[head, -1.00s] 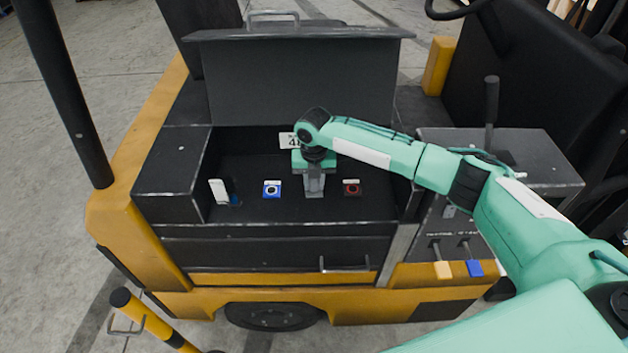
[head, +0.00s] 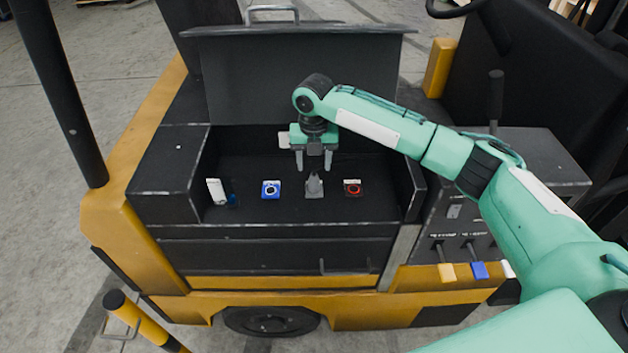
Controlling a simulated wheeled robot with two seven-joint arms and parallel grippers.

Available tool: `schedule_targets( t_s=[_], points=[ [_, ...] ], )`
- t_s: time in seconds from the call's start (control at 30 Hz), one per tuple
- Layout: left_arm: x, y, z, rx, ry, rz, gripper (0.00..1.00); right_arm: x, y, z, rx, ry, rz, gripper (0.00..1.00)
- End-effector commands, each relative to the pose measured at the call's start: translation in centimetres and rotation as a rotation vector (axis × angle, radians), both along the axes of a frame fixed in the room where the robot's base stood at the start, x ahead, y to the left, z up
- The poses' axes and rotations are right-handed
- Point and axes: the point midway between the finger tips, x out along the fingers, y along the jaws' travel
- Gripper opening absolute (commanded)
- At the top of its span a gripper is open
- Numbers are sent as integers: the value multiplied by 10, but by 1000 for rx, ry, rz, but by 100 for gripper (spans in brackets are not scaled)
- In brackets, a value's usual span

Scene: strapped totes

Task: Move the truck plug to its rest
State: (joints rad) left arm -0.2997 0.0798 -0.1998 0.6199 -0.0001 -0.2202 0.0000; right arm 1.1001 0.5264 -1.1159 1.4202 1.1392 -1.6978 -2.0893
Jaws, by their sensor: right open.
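A grey plug-like piece (head: 314,186), which looks like the truck plug, stands upright on the floor of the open black compartment (head: 250,212). It sits between a blue square socket (head: 271,189) on its left and a red-ringed socket (head: 352,188) on its right, apart from both. What it stands on is hidden beneath it. My right gripper (head: 314,166) points down just above the grey piece, with its two fingers spread and nothing between them. My left gripper is out of view.
The raised black lid (head: 300,80) stands behind my right gripper. A white tag-like piece (head: 217,191) is at the compartment's left. A black box with a lever (head: 496,100) is at the right, under my arm. Yellow and blue tabs (head: 447,273) hang at the front right.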

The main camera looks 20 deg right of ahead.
Motion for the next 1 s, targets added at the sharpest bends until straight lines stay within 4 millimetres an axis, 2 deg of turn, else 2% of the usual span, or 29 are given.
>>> schedule_targets(
  t_s=[0.03,0.2,0.4,0.87,1.0],
  points=[
    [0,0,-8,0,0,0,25,1,0,9,2,-5,1,52],
    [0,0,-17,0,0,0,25,1,0,40,1,-2,0,52],
    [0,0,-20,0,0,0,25,0,0,58,-1,0,0,52],
    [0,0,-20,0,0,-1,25,0,0,61,0,1,0,52],
    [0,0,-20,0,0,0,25,-5,6,52,6,2,-14,52]
  ],
)
